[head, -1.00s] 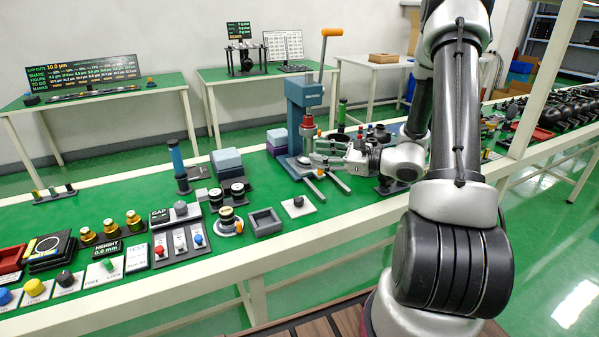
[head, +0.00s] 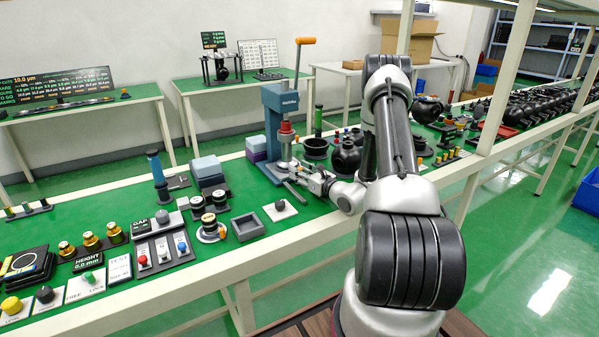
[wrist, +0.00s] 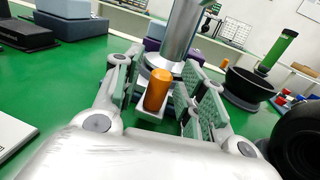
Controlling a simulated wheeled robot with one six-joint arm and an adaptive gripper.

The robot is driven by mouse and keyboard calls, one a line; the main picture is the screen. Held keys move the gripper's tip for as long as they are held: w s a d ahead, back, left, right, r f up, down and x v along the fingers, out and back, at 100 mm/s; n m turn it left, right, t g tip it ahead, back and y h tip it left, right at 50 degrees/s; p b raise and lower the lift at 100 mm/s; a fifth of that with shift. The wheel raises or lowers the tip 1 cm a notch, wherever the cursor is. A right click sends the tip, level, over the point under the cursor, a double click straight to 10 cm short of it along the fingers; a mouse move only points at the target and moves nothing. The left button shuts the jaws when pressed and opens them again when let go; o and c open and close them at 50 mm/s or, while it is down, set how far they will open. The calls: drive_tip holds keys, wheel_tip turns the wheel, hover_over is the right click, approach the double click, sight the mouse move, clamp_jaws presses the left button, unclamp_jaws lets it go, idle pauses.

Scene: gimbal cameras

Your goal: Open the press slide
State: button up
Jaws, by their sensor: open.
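The blue press (head: 273,112), with a long orange-tipped lever on top, stands upright on the green bench. Grey slide rails (head: 294,192) stick out at the front of its base. In the wrist view an orange cylindrical knob (wrist: 158,90) stands on a light grey slide plate (wrist: 150,114) in front of the press's metal column (wrist: 182,30). My gripper (wrist: 161,70) is open, with one green-padded finger on each side of the knob and gaps visible. In the head view my gripper (head: 303,176) is low at the press front and hides part of the slide.
Grey-blue blocks (head: 207,167) stand left of the press. A grey tray (head: 247,226) and a white plate with a black knob (head: 280,207) lie in front.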

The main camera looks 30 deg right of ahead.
drive_tip(key=shift+w, duration=0.2)
drive_tip(key=shift+a, duration=0.1)
clamp_jaws()
drive_tip(key=v, duration=0.4)
drive_tip(key=a+v, duration=0.1)
drive_tip(key=v, duration=0.3)
drive_tip(key=a+v, duration=0.1)
drive_tip(key=v, duration=0.4)
drive_tip(key=shift+s+a, duration=0.15)
drive_tip(key=shift+s, duration=0.7)
unclamp_jaws()
